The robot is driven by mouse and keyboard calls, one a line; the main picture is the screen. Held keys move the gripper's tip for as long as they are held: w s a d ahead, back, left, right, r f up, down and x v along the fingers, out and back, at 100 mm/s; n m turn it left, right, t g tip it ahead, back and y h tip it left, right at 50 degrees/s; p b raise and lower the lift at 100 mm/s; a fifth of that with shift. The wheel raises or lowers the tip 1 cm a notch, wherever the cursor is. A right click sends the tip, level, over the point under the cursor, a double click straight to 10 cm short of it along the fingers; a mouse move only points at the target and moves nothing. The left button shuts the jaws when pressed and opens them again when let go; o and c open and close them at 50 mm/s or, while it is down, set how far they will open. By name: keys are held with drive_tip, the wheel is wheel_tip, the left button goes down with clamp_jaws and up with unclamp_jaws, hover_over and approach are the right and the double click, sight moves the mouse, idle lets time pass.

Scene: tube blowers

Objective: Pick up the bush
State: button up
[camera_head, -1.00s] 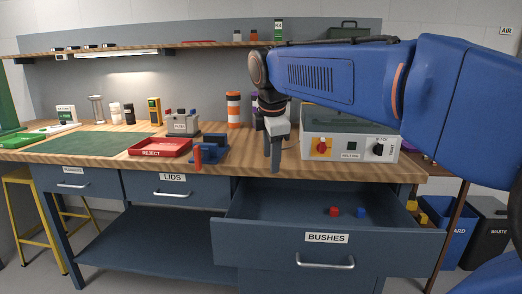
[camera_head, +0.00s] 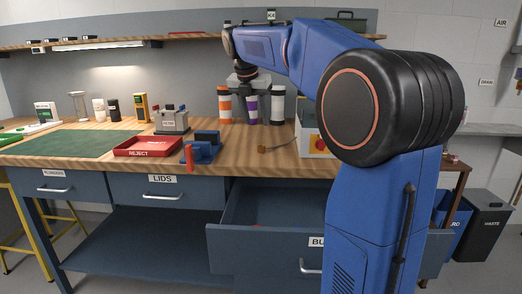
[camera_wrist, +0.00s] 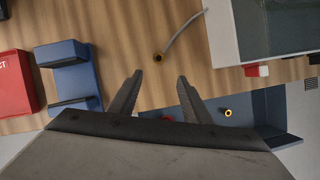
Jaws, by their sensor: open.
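The drawer labelled BUSHES (camera_head: 265,240) stands open under the bench. In the wrist view a small yellow ring-shaped bush (camera_wrist: 228,112) lies in the blue drawer (camera_wrist: 268,108). Smaller red and blue pieces are partly hidden beside the right finger in that view. In the head view my arm covers the drawer's right part, and its contents are mostly hidden. My gripper (camera_head: 255,117) is open and empty above the bench, in front of the tubes. In the wrist view my gripper (camera_wrist: 159,80) has its fingers apart over the bench's front edge.
A brass-ended cable (camera_head: 264,149) lies on the bench beside the control box (camera_head: 310,140). A blue fixture (camera_head: 205,147) and red REJECT tray (camera_head: 147,147) stand to the left.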

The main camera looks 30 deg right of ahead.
hover_over(261, 146)
drive_tip(key=s+a, duration=0.2)
wheel_tip(261, 146, down, 7)
drive_tip(key=shift+r, duration=0.2)
drive_tip(key=shift+w+x, duration=0.2)
drive_tip(key=shift+x, duration=1.15)
drive_tip(key=shift+w+x, duration=0.15)
drive_tip(key=shift+x, duration=1.2)
drive_tip(key=shift+d+r, duration=0.1)
drive_tip(key=shift+r, duration=0.05)
drive_tip(key=shift+c, duration=0.6)
clamp_jaws()
